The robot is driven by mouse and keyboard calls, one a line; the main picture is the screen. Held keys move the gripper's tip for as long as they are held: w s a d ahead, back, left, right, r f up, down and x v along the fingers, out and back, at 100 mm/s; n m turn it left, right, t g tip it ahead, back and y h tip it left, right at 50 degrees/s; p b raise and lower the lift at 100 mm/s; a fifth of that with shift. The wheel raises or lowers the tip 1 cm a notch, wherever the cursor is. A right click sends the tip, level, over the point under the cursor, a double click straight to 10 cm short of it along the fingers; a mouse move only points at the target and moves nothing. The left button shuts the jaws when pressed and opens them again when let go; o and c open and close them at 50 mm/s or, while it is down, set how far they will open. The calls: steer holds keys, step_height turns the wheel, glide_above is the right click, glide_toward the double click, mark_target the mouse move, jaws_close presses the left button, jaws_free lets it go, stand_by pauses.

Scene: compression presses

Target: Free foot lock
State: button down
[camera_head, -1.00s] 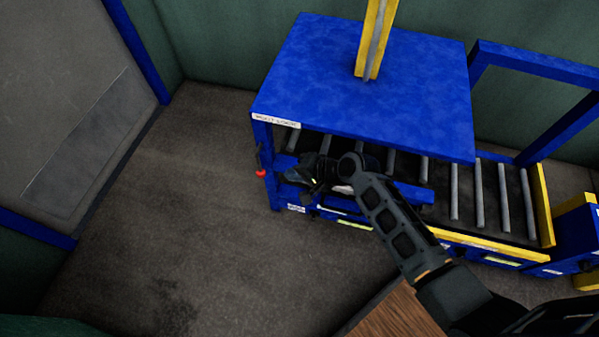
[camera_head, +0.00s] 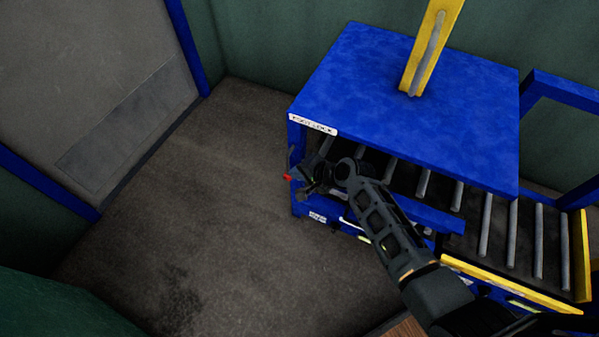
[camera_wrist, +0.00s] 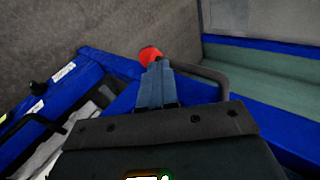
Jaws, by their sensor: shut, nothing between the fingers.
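The blue press (camera_head: 420,95) carries a label reading FOOT LOCK (camera_head: 313,124) on its near left corner. A small red knob (camera_head: 287,177) sticks out at the press's left post. In the wrist view the red knob (camera_wrist: 150,54) is just beyond my fingertips, partly hidden by them. My gripper (camera_head: 299,174) is at the press's left front corner, beside the knob. In the wrist view my gripper (camera_wrist: 156,68) has its fingers together, with nothing seen between them. They look close to or touching the knob; I cannot tell which. A dark bent bar (camera_wrist: 212,78) shows right of the fingers.
A roller conveyor (camera_head: 515,240) with a yellow edge runs through the press to the right. A blue frame (camera_head: 570,95) stands at the far right. Bare floor (camera_head: 200,200) lies left of the press, up to a grey door (camera_head: 90,80).

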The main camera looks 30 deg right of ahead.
mark_target(288, 171)
steer(key=shift+f+b, duration=0.15)
steer(key=shift+b, duration=0.15)
steer(key=t+y+b, duration=0.1)
steer(key=b, duration=0.3)
steer(key=w+a+f+t+y+b, duration=0.1)
steer(key=t+b, duration=0.1)
steer(key=b, duration=0.3)
steer(key=w+t+y+b, duration=0.1)
steer(key=t+b, duration=0.1)
steer(key=b, duration=0.2)
steer(key=shift+w+a+f+m+b, duration=0.2)
steer(key=shift+a+m+b, duration=0.1)
steer(key=shift+a+b, duration=0.1)
steer(key=shift+w+a+r+b, duration=0.2)
steer(key=shift+w+a+b, duration=0.15)
steer(key=shift+b, duration=0.4)
steer(key=shift+w+a+r+p, duration=0.15)
steer(key=shift+w+a+r, duration=0.15)
steer(key=shift+w+a, duration=0.25)
steer(key=shift+w+a+r+p, duration=0.15)
steer(key=shift+w+a+r, duration=0.15)
steer(key=shift+w, duration=0.4)
steer(key=shift+w+r, duration=0.1)
